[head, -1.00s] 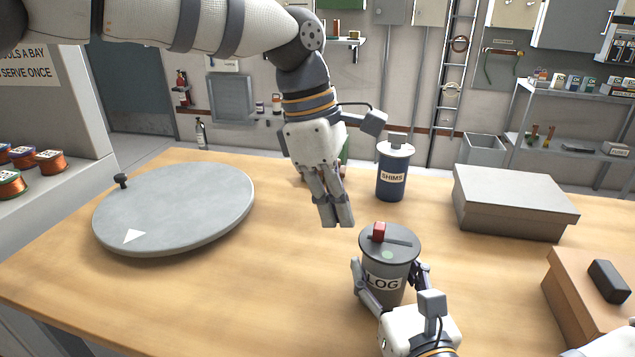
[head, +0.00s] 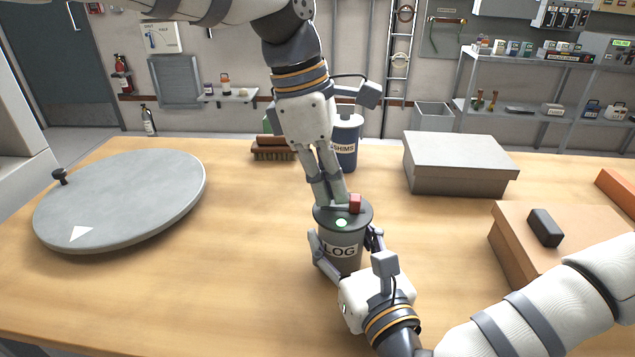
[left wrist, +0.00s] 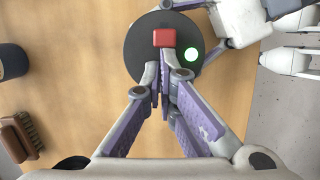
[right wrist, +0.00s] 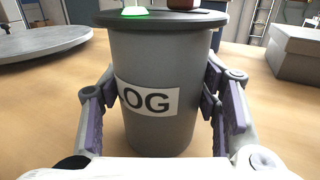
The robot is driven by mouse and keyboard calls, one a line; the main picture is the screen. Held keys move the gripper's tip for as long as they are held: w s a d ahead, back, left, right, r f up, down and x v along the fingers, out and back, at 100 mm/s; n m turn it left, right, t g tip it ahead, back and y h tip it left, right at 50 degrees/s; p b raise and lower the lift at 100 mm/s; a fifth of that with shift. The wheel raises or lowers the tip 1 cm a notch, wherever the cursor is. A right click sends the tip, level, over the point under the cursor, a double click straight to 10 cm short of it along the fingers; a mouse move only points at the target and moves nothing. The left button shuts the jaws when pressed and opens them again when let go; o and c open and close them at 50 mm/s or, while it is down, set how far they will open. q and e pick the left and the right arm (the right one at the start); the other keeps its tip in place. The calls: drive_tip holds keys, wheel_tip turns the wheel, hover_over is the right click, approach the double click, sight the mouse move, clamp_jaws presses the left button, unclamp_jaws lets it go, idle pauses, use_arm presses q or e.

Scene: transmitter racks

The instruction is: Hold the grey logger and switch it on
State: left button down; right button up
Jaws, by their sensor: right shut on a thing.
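The grey logger (head: 340,245) is a can labelled LOG, upright at the table's front. My right gripper (head: 346,248) is shut on its sides, one finger on each side, as the right wrist view also shows (right wrist: 155,108). On its dark lid (left wrist: 135,55) are a red slider knob (head: 355,203) and a brightly lit green light (head: 341,223). The knob is at the right end of its slot in the head view. My left gripper (head: 337,202) points down at the lid, fingers together, beside the knob (left wrist: 164,38). I cannot tell whether they touch it.
A blue SHIMS can (head: 346,150) and a brush (head: 273,154) stand behind my left gripper. A round grey plate (head: 125,195) lies at left. A grey box (head: 460,165) and a brown box with a black block (head: 545,228) stand at right. The table between plate and logger is clear.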

use_arm(q)
drive_tip(key=a+r, duration=0.6)
drive_tip(key=r, duration=0.3)
drive_tip(key=shift+w+a+r, duration=0.2)
drive_tip(key=shift+r, duration=0.15)
use_arm(e)
drive_tip(key=o, duration=1.5)
drive_tip(key=shift+s, duration=0.15)
